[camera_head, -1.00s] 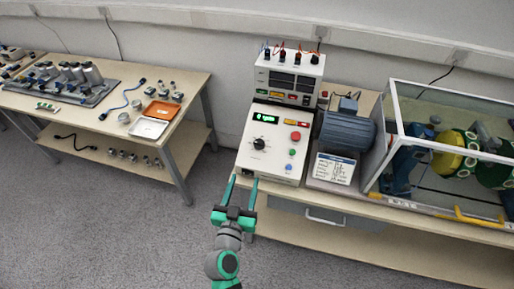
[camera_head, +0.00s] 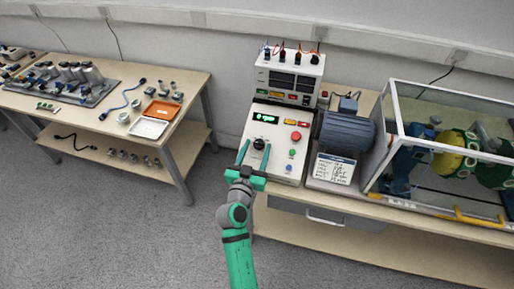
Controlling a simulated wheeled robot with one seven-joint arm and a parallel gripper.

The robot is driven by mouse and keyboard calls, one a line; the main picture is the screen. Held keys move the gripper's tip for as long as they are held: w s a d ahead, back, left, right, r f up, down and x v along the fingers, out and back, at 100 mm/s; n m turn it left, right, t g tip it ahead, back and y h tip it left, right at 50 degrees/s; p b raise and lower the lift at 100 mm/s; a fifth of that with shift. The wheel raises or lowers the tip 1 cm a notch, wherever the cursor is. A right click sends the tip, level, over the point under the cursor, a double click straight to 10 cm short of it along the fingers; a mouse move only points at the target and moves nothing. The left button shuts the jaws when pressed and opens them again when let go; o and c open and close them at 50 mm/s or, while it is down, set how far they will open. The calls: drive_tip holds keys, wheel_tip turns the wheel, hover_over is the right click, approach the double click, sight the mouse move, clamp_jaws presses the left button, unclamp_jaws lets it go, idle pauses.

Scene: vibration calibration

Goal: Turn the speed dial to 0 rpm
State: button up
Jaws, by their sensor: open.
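The speed dial (camera_head: 259,144) is a black round knob on the sloped white control panel (camera_head: 277,158). A green lit display (camera_head: 265,118) above it seems to read 0 rpm, though the text is small. My gripper (camera_head: 255,148) is open, with its two green fingers reaching over the panel's lower left. One fingertip shows on each side of the dial. I cannot tell whether either finger touches it.
A power supply (camera_head: 289,77) stands behind the panel. A motor (camera_head: 345,132) and a glass-walled enclosure (camera_head: 455,150) stand to the right. A second table (camera_head: 190,88) is at left.

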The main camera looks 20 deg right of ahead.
drive_tip(key=shift+w+d, duration=0.2)
drive_tip(key=shift+w, duration=0.1)
drive_tip(key=shift+c, duration=0.6)
drive_tip(key=c, duration=0.9)
drive_tip(key=shift+s+d+n+t+y, duration=0.15)
drive_tip(key=shift+n+t+y, duration=0.25)
drive_tip(key=shift+n+y, duration=0.55)
drive_tip(key=shift+d+n+t+y, duration=0.1)
drive_tip(key=shift+n+t+y, duration=0.3)
drive_tip(key=shift+n+y, duration=0.5)
drive_tip(key=shift+d+n+t+y, duration=0.2)
drive_tip(key=shift+n+t+y, duration=0.1)
drive_tip(key=shift+n+y, duration=0.9)
drive_tip(key=shift+s+d+r+n+y, duration=0.1)
drive_tip(key=shift+d+n+y, duration=0.1)
drive_tip(key=shift+n+y, duration=0.95)
drive_tip(key=shift+d+n+y, duration=0.15)
drive_tip(key=shift+n+y, duration=0.85)
drive_tip(key=shift+y, duration=0.1)
drive_tip(key=shift+n+g+y, duration=0.4)
drive_tip(key=shift+n+y, duration=0.3)
